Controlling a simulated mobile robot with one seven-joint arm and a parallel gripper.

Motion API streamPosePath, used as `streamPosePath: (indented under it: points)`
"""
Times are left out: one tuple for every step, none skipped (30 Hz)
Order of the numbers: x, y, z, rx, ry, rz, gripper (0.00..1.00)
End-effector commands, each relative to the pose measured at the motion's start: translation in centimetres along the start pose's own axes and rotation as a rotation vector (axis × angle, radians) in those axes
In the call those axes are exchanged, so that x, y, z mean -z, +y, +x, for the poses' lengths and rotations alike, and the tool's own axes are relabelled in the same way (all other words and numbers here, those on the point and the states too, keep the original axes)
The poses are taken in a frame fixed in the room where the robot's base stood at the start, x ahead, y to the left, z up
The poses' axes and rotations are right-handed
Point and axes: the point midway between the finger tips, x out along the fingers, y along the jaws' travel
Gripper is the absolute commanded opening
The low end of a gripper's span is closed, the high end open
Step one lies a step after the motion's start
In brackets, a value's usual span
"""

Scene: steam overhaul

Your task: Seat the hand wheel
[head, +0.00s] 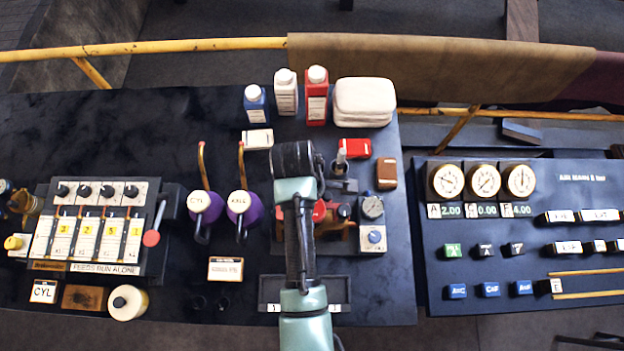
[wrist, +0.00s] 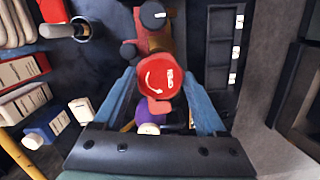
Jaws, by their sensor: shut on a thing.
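The red hand wheel (wrist: 158,76), with a white curved arrow and a small label on its face, sits between the two blue fingers of my gripper (wrist: 163,92) in the wrist view. My gripper is shut on it. In the head view only a red part of the wheel (head: 319,211) shows beside my arm, which hides the rest. A brass-brown valve body (head: 338,231) with dark knobs lies by the wheel, and shows above it in the wrist view (wrist: 153,40). I cannot tell whether the wheel touches the valve stem, as that spot is hidden.
A pressure gauge (head: 372,206) and a white box with a blue knob (head: 373,239) stand right of the valve. Purple oil cans (head: 243,208) stand left. Several bottles (head: 317,96) stand behind. A black tray (head: 340,308) lies in front. Dark bench surface at left rear is clear.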

Motion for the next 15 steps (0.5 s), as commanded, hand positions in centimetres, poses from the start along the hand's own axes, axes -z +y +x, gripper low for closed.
streamPosePath:
  points:
    - [0.0, 0.04, -0.06, -0.001, 0.0, 0.0, 0.0]
    - [0.0, 0.04, -0.07, -0.001, 0.0, 0.0, 0.0]
    - [0.0, 0.04, -0.07, -0.001, 0.0, 0.0, 0.0]
    - [0.0, 0.04, -0.07, -0.001, 0.0, 0.0, 0.0]
    - [0.0, 0.04, -0.07, -0.001, 0.0, 0.0, 0.0]
    - [0.0, 0.04, -0.06, -0.001, 0.0, 0.0, 0.0]
    - [0.0, 0.04, -0.05, -0.001, 0.0, 0.0, 0.0]
    - [0.0, 0.04, -0.02, -0.001, 0.0, 0.0, 0.0]
    - [0.01, 0.04, 0.03, -0.001, 0.0, 0.0, 0.0]
    - [0.01, 0.04, 0.07, -0.001, 0.0, 0.0, 0.0]
    - [0.02, 0.04, 0.12, -0.001, 0.0, 0.0, 0.0]
    - [0.02, 0.04, 0.19, -0.001, 0.0, 0.0, 0.0]
    - [0.03, 0.04, 0.23, -0.001, 0.0, 0.0, 0.0]
    - [0.03, 0.05, 0.27, -0.001, 0.0, 0.0, 0.0]
    - [0.04, 0.05, 0.29, -0.001, 0.0, 0.0, 0.0]
